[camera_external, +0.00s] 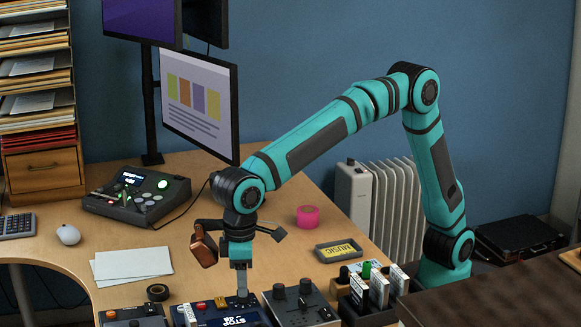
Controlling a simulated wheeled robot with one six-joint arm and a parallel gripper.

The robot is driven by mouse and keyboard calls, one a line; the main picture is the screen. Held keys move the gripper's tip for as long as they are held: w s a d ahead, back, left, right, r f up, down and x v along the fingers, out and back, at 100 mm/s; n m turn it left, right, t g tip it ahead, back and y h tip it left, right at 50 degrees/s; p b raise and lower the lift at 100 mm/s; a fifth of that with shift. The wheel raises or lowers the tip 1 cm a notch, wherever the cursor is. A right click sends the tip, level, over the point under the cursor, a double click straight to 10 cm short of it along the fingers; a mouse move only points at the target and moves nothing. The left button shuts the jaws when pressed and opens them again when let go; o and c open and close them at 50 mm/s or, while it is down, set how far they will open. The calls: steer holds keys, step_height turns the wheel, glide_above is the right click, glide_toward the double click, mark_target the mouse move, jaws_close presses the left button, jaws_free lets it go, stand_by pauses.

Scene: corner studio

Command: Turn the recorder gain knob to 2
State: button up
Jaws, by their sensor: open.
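A dark blue device with a lit display (232,322) sits at the bottom edge of the view, partly cut off; it appears to be the recorder. The fingers are seen edge-on and are open. The gain knob cannot be made out; the fingers may hide it. Any scale marks or pointer are too small to read.
A dark box with two black knobs (305,310) stands close right of the recorder, and another device (130,317) stands left. Black tape (157,292), white paper (130,266), pink tape (308,216) and a labelled tray (338,251) lie behind. A control console (137,197) stands further back.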

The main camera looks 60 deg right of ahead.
steer(key=shift+f, duration=1.05)
steer(key=c, duration=1)
steer(key=shift+n, duration=0.4)
steer(key=n, duration=0.2)
steer(key=shift+n, duration=0.4)
steer(key=shift+a+n, duration=0.1)
steer(key=shift+n, duration=1.9)
